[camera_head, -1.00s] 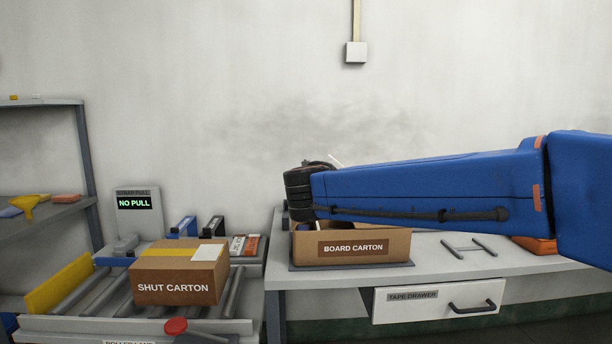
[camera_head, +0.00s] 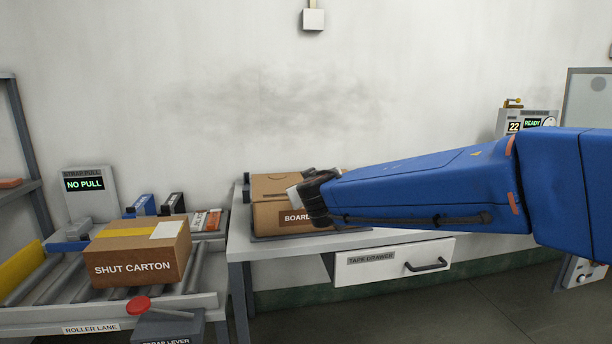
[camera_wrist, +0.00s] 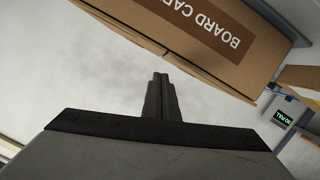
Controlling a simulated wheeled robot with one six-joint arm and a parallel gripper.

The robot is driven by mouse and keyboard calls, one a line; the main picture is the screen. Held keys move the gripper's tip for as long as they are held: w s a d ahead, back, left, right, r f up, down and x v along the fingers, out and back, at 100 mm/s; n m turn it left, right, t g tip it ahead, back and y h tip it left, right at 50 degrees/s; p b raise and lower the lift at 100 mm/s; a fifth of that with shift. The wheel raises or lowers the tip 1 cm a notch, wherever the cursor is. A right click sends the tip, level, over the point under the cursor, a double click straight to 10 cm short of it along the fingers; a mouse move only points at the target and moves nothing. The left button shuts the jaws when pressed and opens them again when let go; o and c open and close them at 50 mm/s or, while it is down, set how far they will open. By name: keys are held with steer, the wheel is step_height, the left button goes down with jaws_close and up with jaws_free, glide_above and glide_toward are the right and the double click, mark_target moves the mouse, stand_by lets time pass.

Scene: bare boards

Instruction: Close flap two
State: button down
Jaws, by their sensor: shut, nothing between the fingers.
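The brown board carton (camera_head: 268,219) stands on the bench, its label partly covered by my wrist. A brown panel with a dark curved notch (camera_head: 279,184) shows at its top; I cannot tell whether this flap lies flat or stands tilted. Flap numbers cannot be read. In the wrist view the carton (camera_wrist: 205,48) appears upside down at the top, its label and a long cardboard edge near my fingers. My gripper (camera_wrist: 160,80) is shut and empty, apart from the carton in that picture.
A shut carton (camera_head: 140,252) sits on the roller lane (camera_head: 208,292) at left, near a red-knobbed strap lever (camera_head: 138,303). The tape drawer (camera_head: 393,262) is below the bench top (camera_head: 400,236). A "READY" device (camera_head: 530,122) stands at right.

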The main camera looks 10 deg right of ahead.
steer(key=shift+d+f, duration=0.15)
steer(key=shift+f, duration=0.2)
steer(key=shift+r, duration=0.1)
stand_by(0.3)
